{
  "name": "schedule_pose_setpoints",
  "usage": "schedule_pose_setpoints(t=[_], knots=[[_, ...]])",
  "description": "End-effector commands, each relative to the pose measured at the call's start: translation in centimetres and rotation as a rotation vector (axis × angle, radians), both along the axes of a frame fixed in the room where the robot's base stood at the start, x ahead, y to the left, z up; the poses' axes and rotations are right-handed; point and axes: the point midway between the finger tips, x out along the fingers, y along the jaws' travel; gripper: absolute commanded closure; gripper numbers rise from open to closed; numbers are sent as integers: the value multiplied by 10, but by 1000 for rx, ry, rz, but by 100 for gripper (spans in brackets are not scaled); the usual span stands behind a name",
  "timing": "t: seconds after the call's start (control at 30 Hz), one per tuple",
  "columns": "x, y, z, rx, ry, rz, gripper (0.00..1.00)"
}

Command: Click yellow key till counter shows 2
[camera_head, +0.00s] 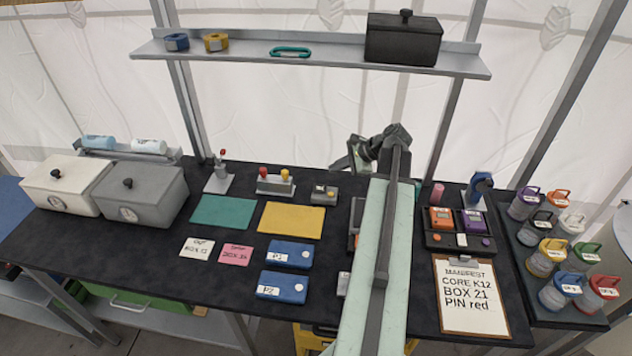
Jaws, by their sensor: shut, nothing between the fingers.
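A small grey device (319,190) with a yellow key (330,194) on it stands on the black table, left of my arm. A counter reading is too small to make out. Further left, a grey box (275,185) carries a yellow knob and a red knob on top. My arm reaches up from the bottom of the picture, and its end bends left at the back of the table. My gripper (357,160) is shut and empty, to the upper right of the small grey device and apart from it. My arm hides part of the table behind it.
Teal (221,212) and yellow (291,218) mats lie in front of the devices. Blue boxes (282,286) and paper cards lie nearer. A clipboard (470,297) and several coloured-lid jars are at right. A shelf (310,56) spans above the back edge.

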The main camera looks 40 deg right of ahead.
Motion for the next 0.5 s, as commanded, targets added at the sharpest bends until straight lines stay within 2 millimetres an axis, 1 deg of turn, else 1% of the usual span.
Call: schedule_pose_setpoints(t=[0.37,0.5], knots=[[-4,-3,0,0,1,-9,100],[-4,-3,-4,0,1,-9,100]])
